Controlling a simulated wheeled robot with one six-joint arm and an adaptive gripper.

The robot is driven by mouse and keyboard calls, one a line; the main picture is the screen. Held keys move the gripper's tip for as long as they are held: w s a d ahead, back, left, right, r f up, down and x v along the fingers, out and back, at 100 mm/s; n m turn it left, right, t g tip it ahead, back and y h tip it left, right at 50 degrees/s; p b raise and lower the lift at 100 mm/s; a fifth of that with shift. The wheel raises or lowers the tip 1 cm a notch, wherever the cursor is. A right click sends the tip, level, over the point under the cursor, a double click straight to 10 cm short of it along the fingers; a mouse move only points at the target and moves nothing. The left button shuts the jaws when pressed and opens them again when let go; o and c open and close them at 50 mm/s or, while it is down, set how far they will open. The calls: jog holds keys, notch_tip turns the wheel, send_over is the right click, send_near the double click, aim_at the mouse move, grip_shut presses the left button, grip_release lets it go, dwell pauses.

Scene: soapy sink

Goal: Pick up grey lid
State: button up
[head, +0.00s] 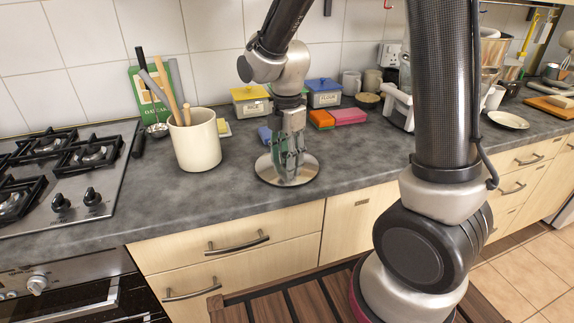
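A round, shiny grey lid (307,172) lies flat on the dark grey counter, near its front edge, in the head view. My gripper (289,176) points straight down over the middle of the lid, with its fingertips at or just above the lid's centre. The fingers hide the middle of the lid, so a knob there cannot be made out. I cannot tell whether the fingers are open or closed on anything.
A cream crock (195,142) with utensils stands left of the lid, beside the gas hob (70,165). Behind are a yellow-lidded tin (250,101), a blue-lidded tin (323,93) and a pink sponge (348,117). The counter right of the lid is partly clear.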

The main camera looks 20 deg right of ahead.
grip_shut()
jog(key=shift+r, duration=0.15)
